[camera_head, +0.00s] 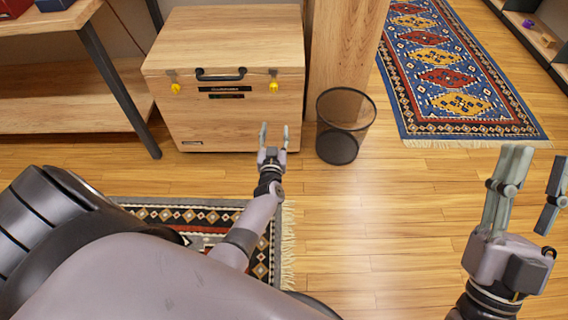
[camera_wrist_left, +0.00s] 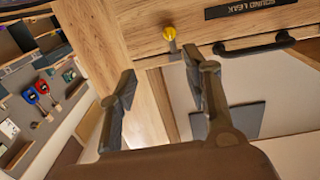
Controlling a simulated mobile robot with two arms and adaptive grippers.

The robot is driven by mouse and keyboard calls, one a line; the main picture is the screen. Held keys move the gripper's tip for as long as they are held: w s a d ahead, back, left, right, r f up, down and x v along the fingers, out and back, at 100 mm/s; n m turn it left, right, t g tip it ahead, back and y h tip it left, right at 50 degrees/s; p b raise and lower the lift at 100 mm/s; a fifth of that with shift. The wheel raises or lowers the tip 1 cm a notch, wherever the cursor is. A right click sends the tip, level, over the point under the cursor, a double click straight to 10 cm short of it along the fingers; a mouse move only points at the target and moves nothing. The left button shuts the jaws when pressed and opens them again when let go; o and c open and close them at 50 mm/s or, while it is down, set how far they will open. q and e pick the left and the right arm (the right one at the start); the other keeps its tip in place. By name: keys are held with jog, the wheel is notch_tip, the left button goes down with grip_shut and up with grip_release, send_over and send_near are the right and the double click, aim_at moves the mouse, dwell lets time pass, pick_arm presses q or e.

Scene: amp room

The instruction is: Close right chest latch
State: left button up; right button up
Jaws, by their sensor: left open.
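The wooden chest (camera_head: 235,50) stands against the back wall with its lid down. Its front has a black handle (camera_head: 221,74) between two yellow-knobbed latches. The right latch (camera_head: 273,86) is also in the left wrist view (camera_wrist_left: 169,34), beside the handle and label. I cannot tell whether this latch is fastened. My left gripper (camera_head: 273,130) is open and empty, below and in front of the right latch, apart from it. Its fingers (camera_wrist_left: 162,68) frame the area below the knob in the wrist view. My right gripper (camera_head: 535,172) is open and empty, far to the right.
A black mesh bin (camera_head: 342,128) stands right of the chest, near a wooden post (camera_head: 342,50). A wooden shelf unit (camera_head: 60,95) is on the left. Patterned rugs lie at the back right (camera_head: 455,75) and under my left arm (camera_head: 188,214). The middle floor is clear.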

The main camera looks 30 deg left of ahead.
pick_arm(q)
jog(key=s+d+f+m+g+h+p, duration=0.3)
jog(key=s+d+f+h+p, duration=0.3)
jog(key=s+d+f+p, duration=0.3)
jog(key=shift+s+d+m+g+h+p, duration=0.3)
jog(key=shift+s+m+g+h+p, duration=0.1)
jog(key=shift+s+m, duration=0.5)
jog(key=shift+f, duration=0.1)
